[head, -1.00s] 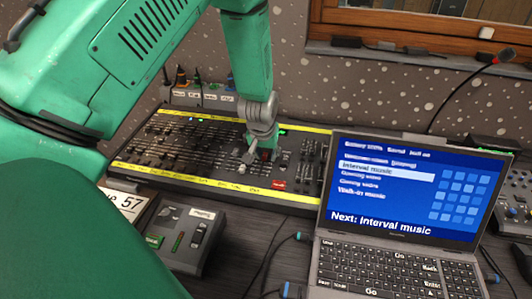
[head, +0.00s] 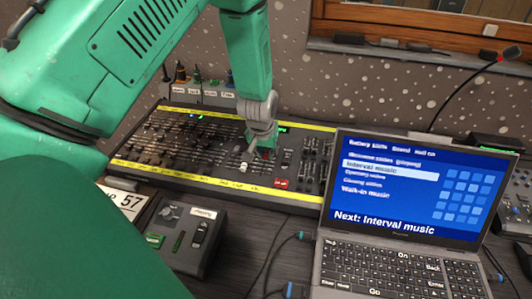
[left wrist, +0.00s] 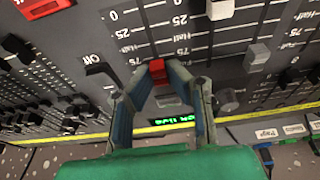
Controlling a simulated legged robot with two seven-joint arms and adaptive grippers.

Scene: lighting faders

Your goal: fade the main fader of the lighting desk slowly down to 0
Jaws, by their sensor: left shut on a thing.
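The lighting desk (head: 190,182) is a dark panel with yellow label strips and rows of faders. My left gripper (head: 262,143) is over its right part, pointing down. In the left wrist view, my left gripper (left wrist: 162,80) is shut on a red fader cap (left wrist: 157,68), which looks like the main fader. The cap stands near the 75 mark of the printed scale, well away from the 0 mark. The gripper hides part of the slot in the head view. My right gripper is not in view.
A laptop (head: 395,262) stands open to the right of the desk, close to it. A small control box (head: 190,245) is in front at the left. Black cables lie between them. A pale fader cap (left wrist: 220,9) and a grey one (left wrist: 257,57) are near my left gripper.

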